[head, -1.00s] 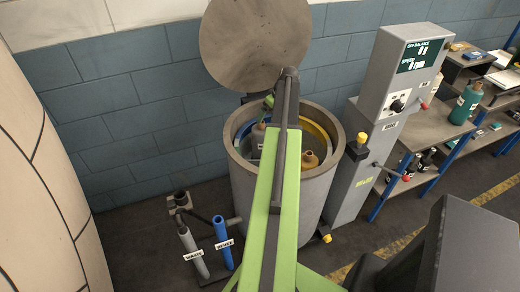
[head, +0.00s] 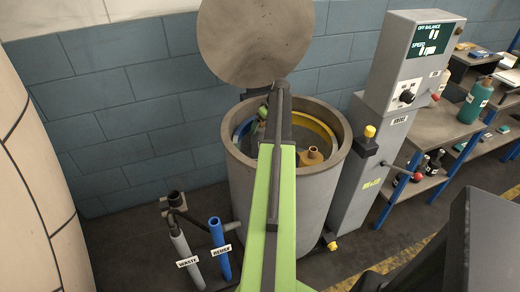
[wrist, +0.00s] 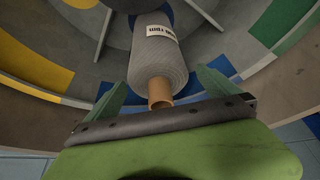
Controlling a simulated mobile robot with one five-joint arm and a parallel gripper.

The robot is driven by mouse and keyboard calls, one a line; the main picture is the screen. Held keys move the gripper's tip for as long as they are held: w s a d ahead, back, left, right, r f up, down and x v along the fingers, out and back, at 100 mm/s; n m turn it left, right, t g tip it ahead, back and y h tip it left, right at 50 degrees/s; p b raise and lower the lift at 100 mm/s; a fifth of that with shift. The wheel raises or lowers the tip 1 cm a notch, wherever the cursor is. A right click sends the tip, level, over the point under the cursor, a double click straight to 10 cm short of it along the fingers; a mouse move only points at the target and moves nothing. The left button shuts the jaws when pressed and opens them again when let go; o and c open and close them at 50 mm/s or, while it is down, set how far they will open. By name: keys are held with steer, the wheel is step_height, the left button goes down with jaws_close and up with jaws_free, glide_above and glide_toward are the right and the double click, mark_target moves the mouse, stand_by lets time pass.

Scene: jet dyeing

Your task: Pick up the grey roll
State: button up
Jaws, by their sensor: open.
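In the wrist view the grey roll (wrist: 158,62) lies inside a round drum, with a white label on its side and a brown core tube sticking out towards me. My gripper (wrist: 160,92) is open, its green fingers spread on either side of the core tube's end, apart from the grey body. Nothing is held.
A round lid (head: 254,40) stands up behind the drum. A brown-topped object (head: 312,155) is inside the drum. A grey control console (head: 385,120) stands close on the right. Waste (head: 184,250) and blue (head: 220,250) pipes stand at the left front.

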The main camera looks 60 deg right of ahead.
steer(key=b+x, duration=0.5)
steer(key=shift+d+f, duration=0.2)
steer(key=shift+f, duration=0.05)
steer(key=shift+s+r, duration=0.1)
steer(key=shift+r, duration=0.1)
steer(key=c, duration=1.9)
